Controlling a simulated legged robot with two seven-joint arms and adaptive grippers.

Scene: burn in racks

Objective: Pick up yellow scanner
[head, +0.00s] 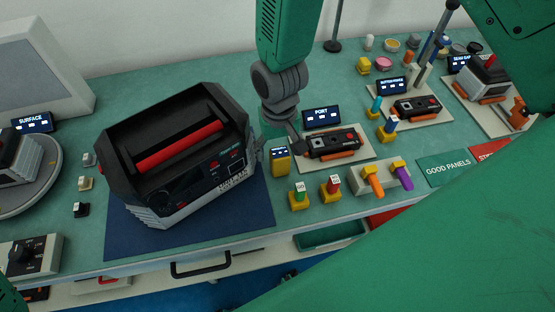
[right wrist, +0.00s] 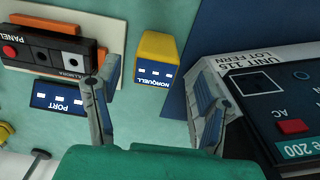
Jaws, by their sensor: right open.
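The yellow scanner (head: 280,163) stands on the teal bench between the large black and grey unit (head: 180,155) and the PORT station. It has a dark screen with light marks. In the right wrist view the scanner (right wrist: 157,48) lies beyond my fingers, upside down in the picture, its screen reading NORQUELL. My right gripper (head: 280,147) comes down from above, close to the scanner. In the right wrist view its two fingers (right wrist: 158,75) are spread with nothing between their pads; contact with the scanner is not visible. My left gripper is out of view.
The black and grey unit on a blue mat (head: 135,240) stands close on one side of the scanner. The PORT display (head: 321,116) and panel (head: 333,144) are on the other. Coloured plugs (head: 299,196) stand in front. A drawer handle (head: 200,266) juts below.

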